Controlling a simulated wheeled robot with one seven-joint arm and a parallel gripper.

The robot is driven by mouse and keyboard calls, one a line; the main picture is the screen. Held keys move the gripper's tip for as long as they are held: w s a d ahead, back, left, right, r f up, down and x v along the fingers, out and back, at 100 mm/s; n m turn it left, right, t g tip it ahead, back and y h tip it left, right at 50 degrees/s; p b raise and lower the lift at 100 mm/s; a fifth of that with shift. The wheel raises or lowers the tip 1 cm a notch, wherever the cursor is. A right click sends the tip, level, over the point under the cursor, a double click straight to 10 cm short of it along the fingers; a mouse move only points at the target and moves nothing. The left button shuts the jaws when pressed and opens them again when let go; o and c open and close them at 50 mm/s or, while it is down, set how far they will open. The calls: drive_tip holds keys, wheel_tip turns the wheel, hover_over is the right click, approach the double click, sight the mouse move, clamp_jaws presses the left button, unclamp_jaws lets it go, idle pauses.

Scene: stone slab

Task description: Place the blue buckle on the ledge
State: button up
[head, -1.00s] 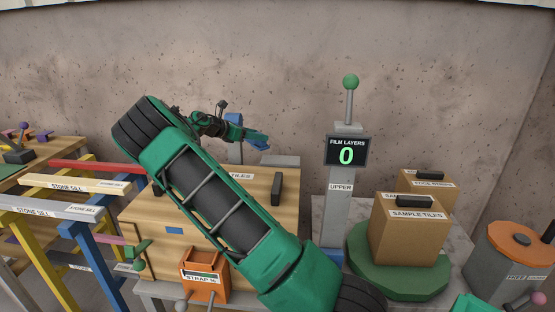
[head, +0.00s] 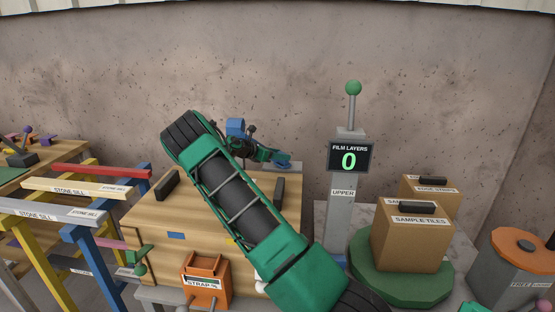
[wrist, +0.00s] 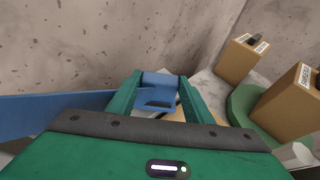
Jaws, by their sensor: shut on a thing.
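My gripper (head: 284,158) is above the back right part of the wooden crate in the head view. It is shut on the blue buckle (wrist: 158,88), which sits between the green fingers in the wrist view. In the head view the buckle shows only as a small blue patch (head: 282,165) at the fingertips. A small grey surface (head: 296,164), perhaps the ledge, lies right at the fingertips behind the crate. I cannot tell whether the buckle touches it.
The wooden crate (head: 145,220) has dark handles on top. An orange strap box (head: 206,280) is at its front. A grey post with a "FILM LAYERS 0" display (head: 349,157) stands right of my gripper. Sample tile boxes (head: 410,245) sit on a green turntable (head: 385,285). Trestles (head: 75,190) stand left.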

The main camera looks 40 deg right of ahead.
drive_tip(key=shift+f, duration=0.5)
drive_tip(key=o, duration=1.1)
drive_tip(key=v, duration=1.2)
